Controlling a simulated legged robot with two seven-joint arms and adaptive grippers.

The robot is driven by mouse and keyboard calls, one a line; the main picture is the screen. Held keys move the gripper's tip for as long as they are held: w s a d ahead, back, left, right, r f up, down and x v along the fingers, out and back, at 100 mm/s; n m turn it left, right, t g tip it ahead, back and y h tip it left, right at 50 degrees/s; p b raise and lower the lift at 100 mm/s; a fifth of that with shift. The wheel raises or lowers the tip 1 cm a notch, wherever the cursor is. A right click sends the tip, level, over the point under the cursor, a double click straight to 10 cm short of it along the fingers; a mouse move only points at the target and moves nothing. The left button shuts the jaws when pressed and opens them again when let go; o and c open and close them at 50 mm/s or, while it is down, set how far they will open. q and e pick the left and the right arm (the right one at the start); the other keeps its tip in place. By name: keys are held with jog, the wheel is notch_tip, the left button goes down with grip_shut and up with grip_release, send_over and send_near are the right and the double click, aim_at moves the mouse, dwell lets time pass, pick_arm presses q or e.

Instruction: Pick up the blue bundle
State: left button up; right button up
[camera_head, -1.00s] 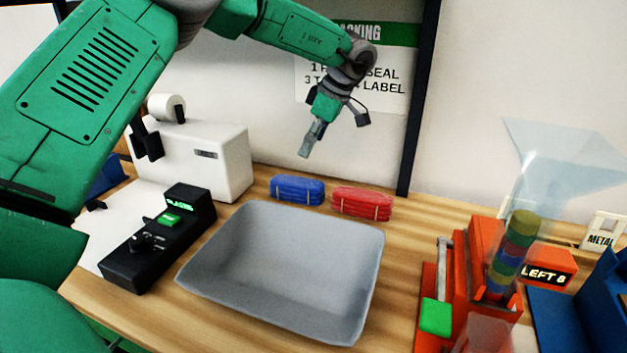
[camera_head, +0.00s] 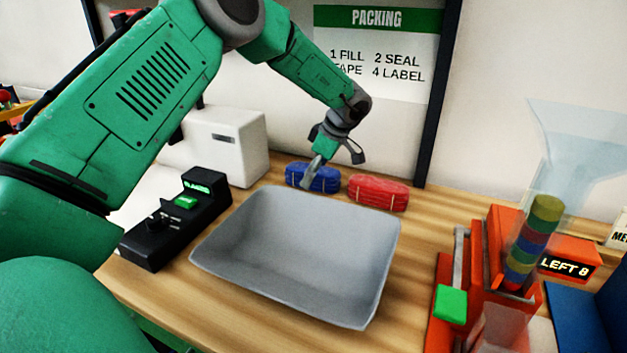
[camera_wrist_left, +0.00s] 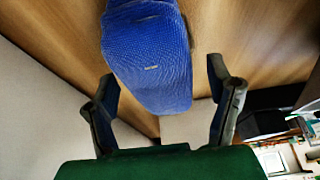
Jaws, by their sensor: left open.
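The blue bundle (camera_head: 325,178) lies on the wooden table behind the grey tray, left of the red bundle. My left gripper (camera_head: 312,172) is at the blue bundle, pointing down, and hides part of its left half. In the left wrist view the blue bundle (camera_wrist_left: 150,55) lies ahead of and partly between the open fingers of my left gripper (camera_wrist_left: 160,90). Gaps show between the bundle and both fingers in that view. My right gripper is not in view.
The red bundle (camera_head: 379,192) lies close to the right of the blue one. The grey tray (camera_head: 300,285) is in front. A white machine (camera_head: 235,145) and black control box (camera_head: 170,225) stand left. An orange dispenser (camera_head: 480,290) stands right. A wall with a packing sign (camera_head: 380,50) is behind.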

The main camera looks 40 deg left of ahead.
pick_arm(q)
jog(key=shift+f, duration=0.2)
jog(key=shift+a, duration=0.1)
jog(key=shift+a, duration=0.2)
jog(key=c, duration=1.3)
jog(key=shift+c, duration=0.2)
